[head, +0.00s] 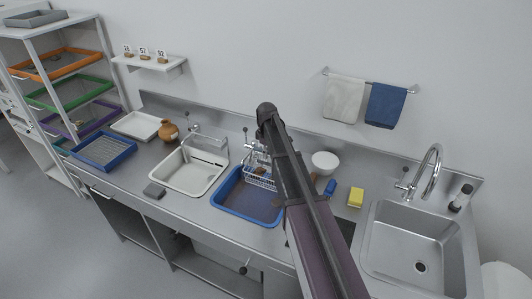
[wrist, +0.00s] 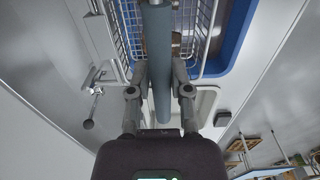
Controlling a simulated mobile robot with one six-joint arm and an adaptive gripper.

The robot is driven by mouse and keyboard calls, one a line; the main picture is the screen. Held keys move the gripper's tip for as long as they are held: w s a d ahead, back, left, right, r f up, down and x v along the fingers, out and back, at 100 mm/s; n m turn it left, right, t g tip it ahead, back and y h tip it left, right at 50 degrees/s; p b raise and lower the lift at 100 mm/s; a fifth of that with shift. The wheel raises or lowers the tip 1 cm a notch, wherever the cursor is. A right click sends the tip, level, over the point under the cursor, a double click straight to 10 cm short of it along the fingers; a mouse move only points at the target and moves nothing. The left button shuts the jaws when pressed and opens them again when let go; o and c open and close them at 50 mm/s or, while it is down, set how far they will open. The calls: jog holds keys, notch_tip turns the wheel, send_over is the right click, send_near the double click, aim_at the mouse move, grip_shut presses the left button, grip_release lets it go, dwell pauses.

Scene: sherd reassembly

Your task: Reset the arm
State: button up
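My arm (head: 300,190) rises from the bottom of the head view to a dark joint above the blue tub. My gripper (wrist: 160,75) shows in the wrist view with its two fingers apart. In the head view it is mostly hidden by the arm, near the wire rack (head: 262,181). The rack also shows beyond the fingers in the wrist view (wrist: 197,22). A grey-blue bar (wrist: 158,60) runs between the fingers in that view; I cannot tell what it is or whether they touch it. A small brown piece (wrist: 176,45) shows by the right fingertip.
The blue tub (head: 228,204) lies under the arm, with a white basin (head: 210,184) to its left and a steel sink (head: 374,262) to the right. A brown pot (head: 168,132), white bowl (head: 325,162) and yellow sponge (head: 356,198) stand on the counter. A shelf rack (head: 30,85) is far left.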

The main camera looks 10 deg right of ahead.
jog(key=o, duration=0.3)
jog(key=shift+r, duration=0.1)
